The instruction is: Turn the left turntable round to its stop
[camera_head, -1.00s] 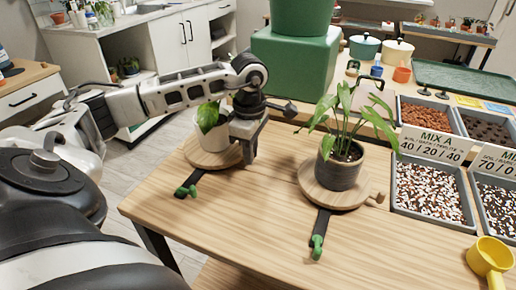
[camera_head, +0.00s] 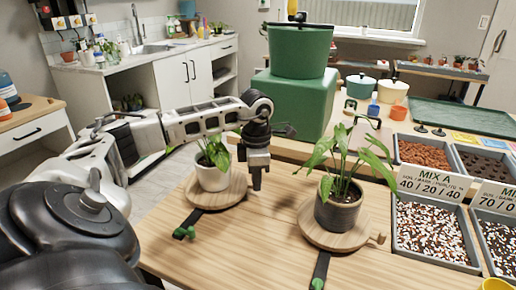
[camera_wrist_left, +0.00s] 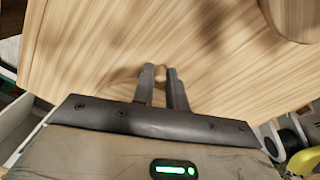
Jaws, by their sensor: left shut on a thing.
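The left turntable (camera_head: 237,190) is a round wooden disc on the table and bears a white pot (camera_head: 212,178) with a leafy plant. My left gripper (camera_head: 257,184) points down at the disc's right side. Its fingers are shut on a small round wooden knob (camera_wrist_left: 161,72), which shows between the fingertips in the left wrist view. The gripper hides this knob in the head view. A black strip with a green piece (camera_head: 184,232) at its end sticks out from the disc toward the front left. My right gripper is not in view.
The right turntable (camera_head: 312,232) bears a dark pot (camera_head: 338,214) with a tall plant, and its own knob (camera_head: 379,238) points right. Mix trays (camera_head: 432,262) stand farther right. A big green block (camera_head: 290,105) stands behind. Bare table lies between the turntables.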

